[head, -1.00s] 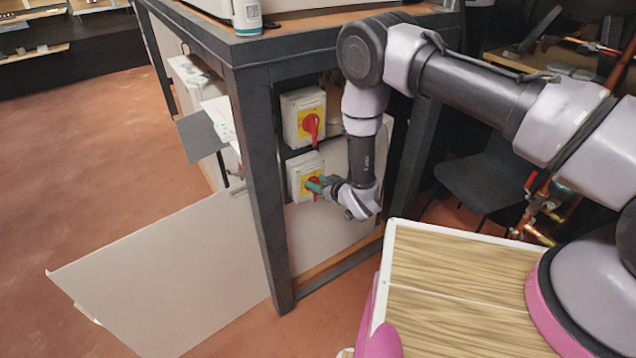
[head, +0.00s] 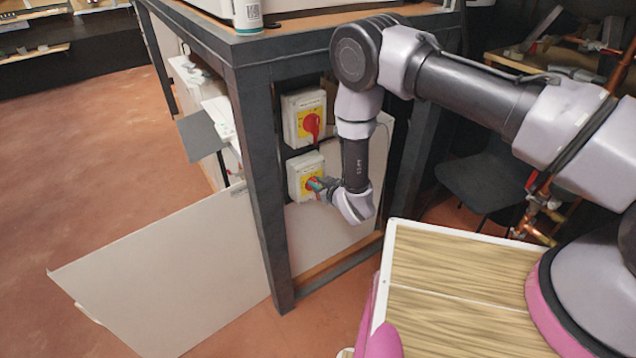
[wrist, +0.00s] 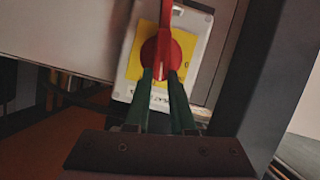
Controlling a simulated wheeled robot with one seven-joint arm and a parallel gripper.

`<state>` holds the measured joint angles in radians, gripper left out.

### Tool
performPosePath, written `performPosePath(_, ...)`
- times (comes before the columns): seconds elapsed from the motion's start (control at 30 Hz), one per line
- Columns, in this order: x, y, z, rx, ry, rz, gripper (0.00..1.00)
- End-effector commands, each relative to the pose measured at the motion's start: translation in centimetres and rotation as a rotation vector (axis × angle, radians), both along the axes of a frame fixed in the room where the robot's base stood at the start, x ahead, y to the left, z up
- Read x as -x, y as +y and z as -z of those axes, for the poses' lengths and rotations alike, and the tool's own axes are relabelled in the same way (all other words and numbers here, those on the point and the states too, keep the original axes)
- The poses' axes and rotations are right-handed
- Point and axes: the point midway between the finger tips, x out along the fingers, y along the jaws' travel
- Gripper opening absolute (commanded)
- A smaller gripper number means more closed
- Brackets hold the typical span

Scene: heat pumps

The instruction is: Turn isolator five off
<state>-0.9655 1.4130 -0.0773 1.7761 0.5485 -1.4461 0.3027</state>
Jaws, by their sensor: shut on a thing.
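Two grey isolator boxes with yellow plates and red rotary handles are mounted one above the other inside the bench frame. The upper isolator (head: 292,105) is untouched, its red handle (head: 312,124) pointing down. My gripper (head: 318,185) is at the lower isolator (head: 298,168), which also shows in the wrist view (wrist: 196,20). There the green-tipped fingers of my gripper (wrist: 161,80) are shut on the near end of the red handle (wrist: 163,48). The handle's other end runs up out of that picture. I cannot read which box is number five.
A dark bench leg (head: 262,185) stands close left of the isolators. A white panel (head: 165,270) leans out low at the left. A wood-topped surface (head: 455,290) is in front at the right. A dark chair (head: 480,185) stands behind my arm.

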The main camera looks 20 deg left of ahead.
Motion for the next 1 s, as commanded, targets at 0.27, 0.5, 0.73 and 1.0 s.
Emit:
performPosePath(0.27,0.8,0.7,0.3,0.166,-0.194,-0.003,0.00)
performPosePath(0.5,1.3,1.1,0.8,0.315,-0.370,-0.004,0.00)
performPosePath(0.73,1.7,1.5,1.3,0.456,-0.536,-0.005,0.00)
performPosePath(1.0,2.0,1.7,2.0,0.621,-0.730,-0.005,0.00)
